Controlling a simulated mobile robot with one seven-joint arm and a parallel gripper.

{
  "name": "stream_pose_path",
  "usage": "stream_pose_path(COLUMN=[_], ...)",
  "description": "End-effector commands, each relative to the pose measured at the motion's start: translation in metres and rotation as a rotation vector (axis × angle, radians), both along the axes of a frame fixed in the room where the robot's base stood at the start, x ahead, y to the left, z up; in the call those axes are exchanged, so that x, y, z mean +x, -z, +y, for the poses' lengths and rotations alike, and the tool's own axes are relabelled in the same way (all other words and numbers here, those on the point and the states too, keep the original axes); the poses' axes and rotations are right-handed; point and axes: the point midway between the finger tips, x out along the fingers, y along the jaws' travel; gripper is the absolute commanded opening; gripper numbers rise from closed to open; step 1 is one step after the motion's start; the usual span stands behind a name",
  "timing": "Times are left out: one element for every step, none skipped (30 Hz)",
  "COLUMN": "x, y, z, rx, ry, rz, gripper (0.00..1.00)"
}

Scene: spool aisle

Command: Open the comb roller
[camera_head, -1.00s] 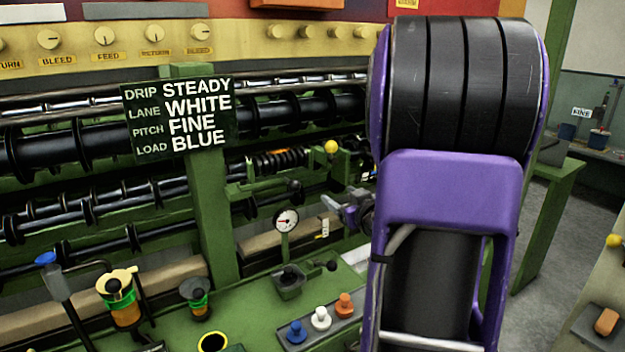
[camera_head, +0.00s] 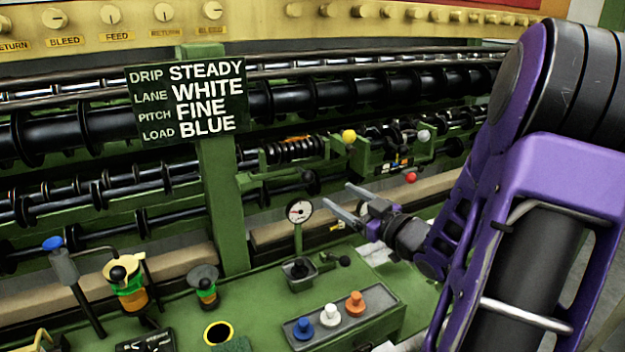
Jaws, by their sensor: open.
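My gripper (camera_head: 338,197) is open and empty, its two fingers pointing left in front of the machine, to the right of the dial gauge (camera_head: 299,211). Behind and above it is a small roller assembly with a dark coil spring (camera_head: 293,150) on a green bracket. A yellow ball knob (camera_head: 349,136) stands at that bracket's right end. Further right are a white ball knob (camera_head: 424,136) and a red ball knob (camera_head: 411,178). No part is labelled as the comb roller, and I cannot tell whether it is open or shut. The gripper appears apart from all knobs.
A green post carries a sign (camera_head: 190,103) reading STEADY, WHITE, FINE, BLUE. Long black rollers (camera_head: 95,123) run behind it. On the green deck stand a blue button (camera_head: 303,328), a white button (camera_head: 330,315), an orange button (camera_head: 355,303), a small lever box (camera_head: 299,272) and a blue-topped lever (camera_head: 62,262).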

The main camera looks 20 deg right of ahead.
Motion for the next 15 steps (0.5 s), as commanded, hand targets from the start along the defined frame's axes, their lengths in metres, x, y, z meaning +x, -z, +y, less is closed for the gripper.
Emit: stream_pose_path(x=[0.012, 0.018, 0.027, 0.034, 0.04, 0.049, 0.055, 0.061, 0.068, 0.073, 0.078, 0.084, 0.088, 0.092, 0.096], y=[0.0, 0.0, 0.0, 0.0, 0.001, 0.0, 0.001, 0.0, 0.0, 0.001, 0.0, 0.0, 0.0, 0.0, 0.001], z=[0.003, 0.005, 0.007, 0.009, 0.01, 0.012, 0.014, 0.015, 0.016, 0.018, 0.019, 0.02, 0.021, 0.021, 0.022], rx=[0.0, 0.001, 0.002, 0.002, 0.001, 0.001, 0.002, 0.001, 0.001, 0.001, 0.002, 0.002, 0.001, 0.001, 0.001], ry=[-0.004, -0.004, -0.003, -0.003, -0.003, -0.002, -0.003, -0.002, -0.002, -0.002, -0.002, -0.001, -0.001, 0.0, 0.0], rz=[0.0, -0.001, 0.0, -0.001, 0.0, -0.001, 0.0, 0.0, 0.0, 0.001, 0.0, 0.001, 0.0, 0.0, 0.001], gripper=[0.71, 0.71, 0.71, 0.71, 0.71, 0.71, 0.71, 0.71, 0.71, 0.71, 0.71, 0.71, 0.71, 0.71, 0.71])
